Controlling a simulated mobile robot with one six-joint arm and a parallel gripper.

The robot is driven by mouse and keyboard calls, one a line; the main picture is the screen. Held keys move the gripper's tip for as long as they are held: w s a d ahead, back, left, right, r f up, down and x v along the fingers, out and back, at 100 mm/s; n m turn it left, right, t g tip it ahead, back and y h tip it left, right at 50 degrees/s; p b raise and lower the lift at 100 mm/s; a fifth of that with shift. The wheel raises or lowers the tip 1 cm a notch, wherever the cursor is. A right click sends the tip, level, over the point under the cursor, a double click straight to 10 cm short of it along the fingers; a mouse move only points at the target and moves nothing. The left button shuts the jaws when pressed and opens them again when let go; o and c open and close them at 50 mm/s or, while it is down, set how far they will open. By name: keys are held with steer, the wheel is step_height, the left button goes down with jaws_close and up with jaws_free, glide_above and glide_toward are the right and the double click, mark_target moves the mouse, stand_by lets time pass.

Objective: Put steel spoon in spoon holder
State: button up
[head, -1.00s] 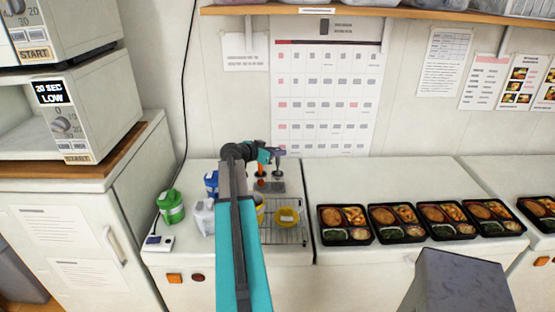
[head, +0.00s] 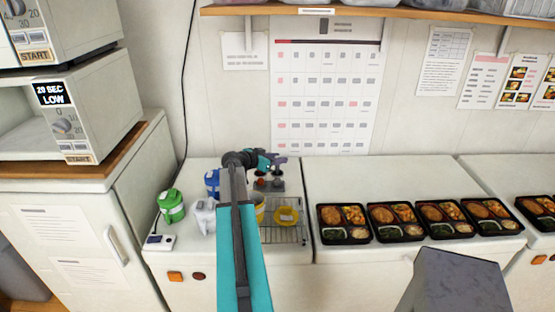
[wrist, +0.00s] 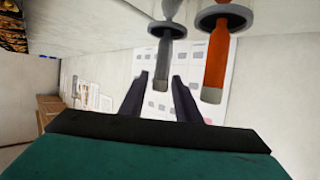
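A dark grey holder (head: 269,187) stands at the back of the counter, behind the wire rack. In the wrist view, which looks upside down, a grey-handled utensil (wrist: 163,62) and an orange-handled utensil (wrist: 216,62) each pass through a round grey ring. The grey one may be the steel spoon; its bowl is not visible. My gripper (wrist: 159,78) is open, with the end of the grey handle showing between its fingers and a gap on both sides. In the head view, my gripper (head: 280,161) is just above the holder, and my arm hides part of the area.
A yellow bowl (head: 286,215) sits on the wire rack (head: 298,234). A green container (head: 171,206), a blue item (head: 212,182) and a white item (head: 203,215) stand left of my arm. Several filled bento trays (head: 343,223) line the counter to the right. A wall calendar (head: 325,90) hangs behind.

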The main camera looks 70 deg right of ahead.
stand_by(0.5)
steer(key=b+v, duration=0.5)
steer(key=v, duration=0.7)
stand_by(0.6)
